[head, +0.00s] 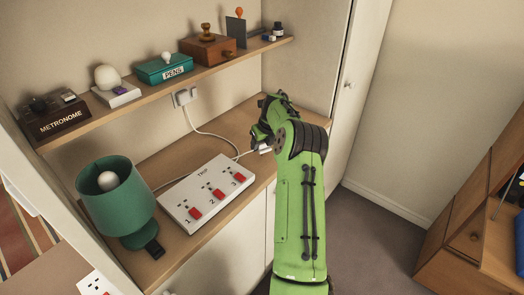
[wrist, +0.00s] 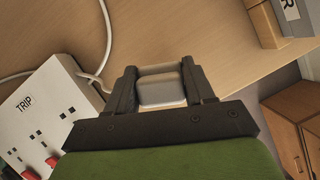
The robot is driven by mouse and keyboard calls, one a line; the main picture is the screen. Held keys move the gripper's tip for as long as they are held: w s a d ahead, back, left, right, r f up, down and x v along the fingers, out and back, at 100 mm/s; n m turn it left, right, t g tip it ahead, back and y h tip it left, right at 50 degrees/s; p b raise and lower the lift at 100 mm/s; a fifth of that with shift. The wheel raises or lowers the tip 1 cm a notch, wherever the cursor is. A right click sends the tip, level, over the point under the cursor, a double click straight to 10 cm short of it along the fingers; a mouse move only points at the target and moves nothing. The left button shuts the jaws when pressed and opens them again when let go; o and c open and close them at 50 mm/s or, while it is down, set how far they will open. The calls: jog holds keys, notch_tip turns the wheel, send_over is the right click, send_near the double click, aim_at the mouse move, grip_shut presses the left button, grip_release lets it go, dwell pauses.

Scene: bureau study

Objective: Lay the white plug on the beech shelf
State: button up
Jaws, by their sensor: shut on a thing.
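The white plug (wrist: 160,92) is between the two fingers of my gripper (wrist: 162,88), which is shut on it. In the head view the plug (head: 264,149) shows as a small white patch under my gripper (head: 260,138), near the front edge of the wide wooden counter (head: 225,130). I cannot tell whether the plug touches the wood. A narrow wooden shelf (head: 140,100) runs along the wall above the counter. Both surfaces are light wood; the pictures do not settle which is the beech shelf.
A white power strip (head: 208,190) marked TRIP with red switches lies left of my gripper. A white cable (head: 212,136) runs from the wall socket (head: 184,97). A green lamp (head: 118,205) stands front left. Several objects, including a teal PENS box (head: 163,70), line the upper shelf.

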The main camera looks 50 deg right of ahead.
jog(key=shift+f, duration=1.3)
jog(key=o, duration=1.1)
jog(key=shift+o, duration=0.2)
jog(key=v, duration=1.2)
jog(key=s+a+r+n, duration=0.2)
jog(key=a+r+n, duration=0.2)
jog(key=a+n, duration=0.3)
jog(key=s+a+r+n+h, duration=0.1)
jog(key=a+r+n, duration=0.4)
jog(key=a, duration=0.5)
jog(key=s+a+r+n, duration=0.2)
jog(key=a+r+n, duration=0.1)
jog(key=a+n, duration=0.45)
jog(key=s+a+f+n+y, duration=0.1)
jog(key=s+a+f+n, duration=0.1)
jog(key=s+a+n, duration=0.4)
jog(key=s+a+f+n+t+y, duration=0.1)
jog(key=s+a+n, duration=0.6)
jog(key=s+n, duration=0.6)
jog(key=shift+s+a+f+n+p, duration=0.3)
jog(key=shift+f+n+p, duration=0.05)
jog(key=shift+n, duration=0.2)
